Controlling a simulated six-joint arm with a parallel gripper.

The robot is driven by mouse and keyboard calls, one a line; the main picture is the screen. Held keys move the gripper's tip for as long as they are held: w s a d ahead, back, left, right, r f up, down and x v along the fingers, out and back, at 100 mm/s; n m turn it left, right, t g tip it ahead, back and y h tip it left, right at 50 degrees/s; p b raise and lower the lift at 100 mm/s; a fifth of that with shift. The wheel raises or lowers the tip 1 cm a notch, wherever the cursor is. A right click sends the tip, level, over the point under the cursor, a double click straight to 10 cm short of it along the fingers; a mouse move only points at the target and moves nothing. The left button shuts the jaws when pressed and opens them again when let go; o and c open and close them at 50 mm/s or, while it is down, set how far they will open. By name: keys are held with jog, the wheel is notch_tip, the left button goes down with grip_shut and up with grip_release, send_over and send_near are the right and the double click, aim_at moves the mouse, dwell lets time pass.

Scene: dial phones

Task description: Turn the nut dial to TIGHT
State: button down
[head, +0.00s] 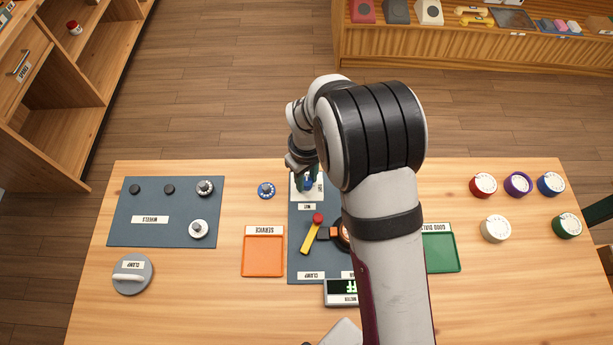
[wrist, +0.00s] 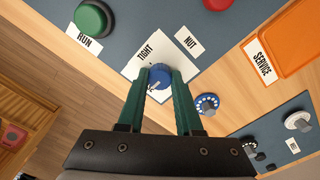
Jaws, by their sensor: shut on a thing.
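The nut dial is a small blue knob (wrist: 158,76) on a white plate (wrist: 138,68). The plate bears the word TIGHT, and a NUT label (wrist: 188,42) lies beside it. My gripper (wrist: 160,72) has its two green fingers on either side of the knob and is shut on it. A pale mark shows on the knob's near side, but which way the pointer faces is hard to tell. In the head view the knob (head: 308,184) is partly hidden by my gripper (head: 309,176), and my arm covers the area to its right.
A green RUN button (wrist: 93,18) and red parts are near the plate. A blue-and-white dial (head: 266,190) stands to the left. An orange SERVICE tray (head: 263,256) is close by.

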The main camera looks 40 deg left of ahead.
jog(key=m, duration=0.4)
jog(key=shift+m, duration=0.4)
jog(key=m, duration=0.4)
jog(key=shift+m, duration=0.3)
jog(key=m, duration=0.4)
jog(key=shift+m, duration=2.2)
jog(key=c, duration=0.6)
grip_release()
